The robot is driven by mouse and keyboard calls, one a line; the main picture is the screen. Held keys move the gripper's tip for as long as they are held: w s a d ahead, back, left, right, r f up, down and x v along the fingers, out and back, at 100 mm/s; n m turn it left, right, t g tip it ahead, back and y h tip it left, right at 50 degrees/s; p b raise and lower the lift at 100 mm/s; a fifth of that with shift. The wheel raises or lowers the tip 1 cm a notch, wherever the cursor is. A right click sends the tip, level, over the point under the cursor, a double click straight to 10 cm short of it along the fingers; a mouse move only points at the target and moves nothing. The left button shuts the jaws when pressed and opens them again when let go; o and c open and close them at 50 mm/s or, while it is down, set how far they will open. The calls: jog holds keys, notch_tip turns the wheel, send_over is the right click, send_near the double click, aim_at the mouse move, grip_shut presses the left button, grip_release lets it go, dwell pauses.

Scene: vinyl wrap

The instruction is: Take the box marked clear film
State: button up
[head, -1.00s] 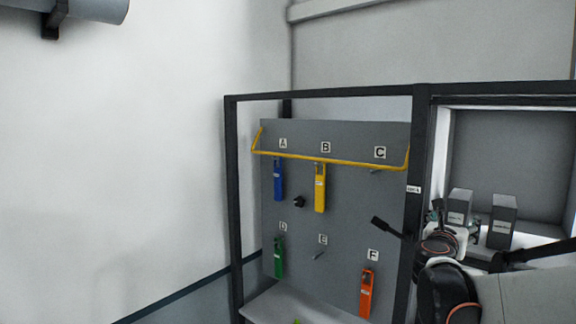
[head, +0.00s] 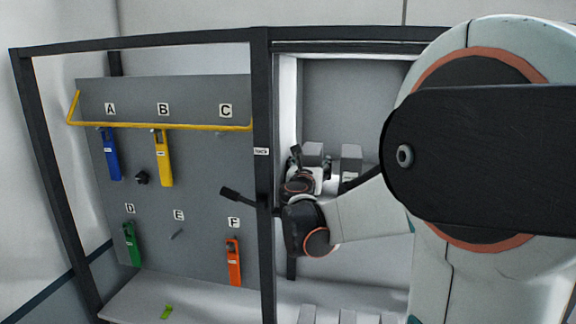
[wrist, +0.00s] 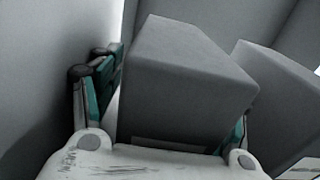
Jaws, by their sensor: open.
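Two grey boxes stand side by side on a shelf in the cabinet, a left box (head: 312,149) and a right box (head: 351,152). I cannot read their labels, so I cannot tell which is marked clear film. In the wrist view the nearer grey box (wrist: 180,85) stands between the fingers of my open gripper (wrist: 172,92), with a pale label partly showing low on its front. The left finger is beside it; the right finger is mostly hidden behind it. The other box (wrist: 275,95) is just to the right. In the head view my gripper (head: 322,172) is at the left box.
A dark upright post (head: 263,170) borders the cabinet on the left. Several pale boxes (head: 347,316) show low in the cabinet. My arm hides the cabinet's right side.

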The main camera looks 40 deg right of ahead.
jog(key=shift+s+a+r, duration=0.2)
jog(key=shift+s+a, duration=0.05)
jog(key=shift+s, duration=0.2)
jog(key=shift+s+a+r, duration=0.1)
jog(key=shift+s+a, duration=0.05)
jog(key=shift+a, duration=0.05)
jog(key=shift+c, duration=1.3)
jog(key=shift+w+d, duration=0.25)
jog(key=shift+w, duration=0.05)
jog(key=c, duration=0.9)
jog(key=shift+s+a, duration=0.1)
jog(key=shift+c, duration=0.7)
